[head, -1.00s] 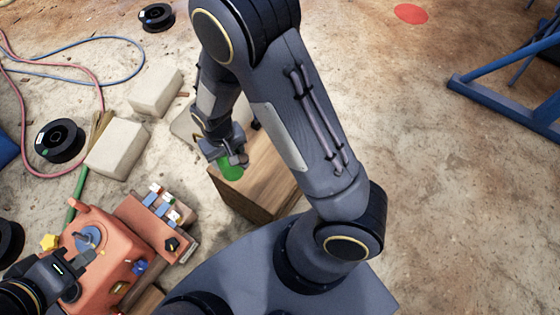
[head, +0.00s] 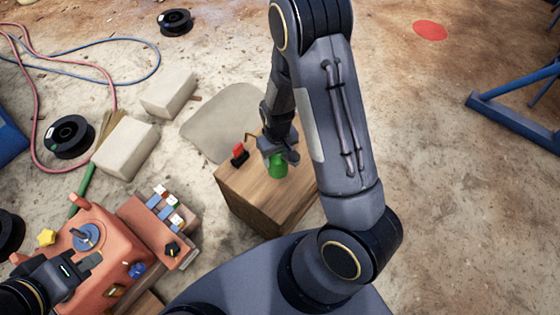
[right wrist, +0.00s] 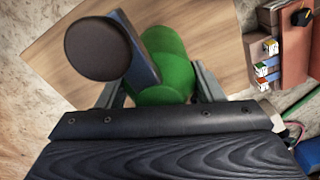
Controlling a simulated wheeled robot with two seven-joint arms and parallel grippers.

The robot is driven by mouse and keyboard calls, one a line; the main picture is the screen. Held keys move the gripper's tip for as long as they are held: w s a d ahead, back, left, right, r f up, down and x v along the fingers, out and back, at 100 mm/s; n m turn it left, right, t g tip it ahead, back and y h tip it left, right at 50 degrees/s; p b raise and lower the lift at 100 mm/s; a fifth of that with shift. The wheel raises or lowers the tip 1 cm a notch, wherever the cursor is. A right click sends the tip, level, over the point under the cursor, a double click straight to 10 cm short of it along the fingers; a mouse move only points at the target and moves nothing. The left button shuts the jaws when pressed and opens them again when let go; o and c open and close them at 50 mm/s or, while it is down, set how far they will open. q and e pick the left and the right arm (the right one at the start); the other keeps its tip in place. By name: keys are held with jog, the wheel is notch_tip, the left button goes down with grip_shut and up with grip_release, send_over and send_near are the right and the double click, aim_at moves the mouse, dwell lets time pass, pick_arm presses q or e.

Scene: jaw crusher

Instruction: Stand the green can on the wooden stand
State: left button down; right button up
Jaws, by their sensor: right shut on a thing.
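The green can (head: 277,167) is between the fingers of my right gripper (head: 278,154), which is shut on it. It is over the top of the wooden stand (head: 245,190), toward the right part of that top. I cannot tell whether its base touches the wood. In the right wrist view the green can (right wrist: 168,62) shows between the two fingers (right wrist: 162,90), with wood behind it. My left gripper (head: 80,273) looks open and empty, over the orange machine at the lower left.
A small red and black object (head: 239,154) is on the stand's left back part. The orange machine (head: 115,250) has coloured knobs and switches. Pale blocks (head: 125,147), black spools (head: 68,137) and hoses lie at the left. The floor at the right is largely clear.

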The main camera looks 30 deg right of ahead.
jog(key=f+b, duration=0.1)
jog(key=f, duration=0.3)
jog(key=shift+d+b, duration=0.35)
jog(key=shift+d, duration=0.05)
jog(key=shift+f, duration=0.25)
jog(key=o, duration=1.3)
jog(key=shift+r, duration=0.1)
